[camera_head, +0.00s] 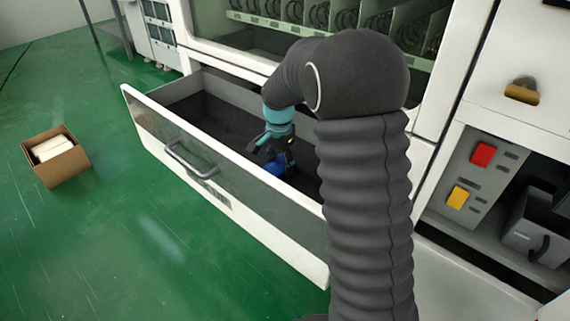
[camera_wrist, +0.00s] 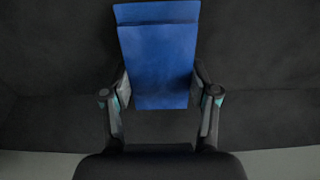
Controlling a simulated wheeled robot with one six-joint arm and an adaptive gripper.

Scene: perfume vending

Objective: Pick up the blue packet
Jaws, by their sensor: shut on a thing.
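The blue packet (camera_wrist: 158,60) is upright in the middle of the wrist view, a flat blue block with a fold or seam near its top. My gripper (camera_wrist: 160,88) has a finger on each side of its lower part and is shut on it. In the head view my gripper (camera_head: 274,150) reaches down into the open drawer (camera_head: 225,165). Only a small part of the blue packet (camera_head: 276,168) shows there, below the fingers. I cannot tell whether the packet touches the drawer floor.
The drawer's front wall with a handle (camera_head: 192,160) stands in front of my gripper. A cardboard box (camera_head: 72,172) with white contents sits on the green floor at the left. The vending machine shelves (camera_head: 300,25) are behind. Red (camera_head: 483,154) and yellow (camera_head: 459,197) buttons are at the right.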

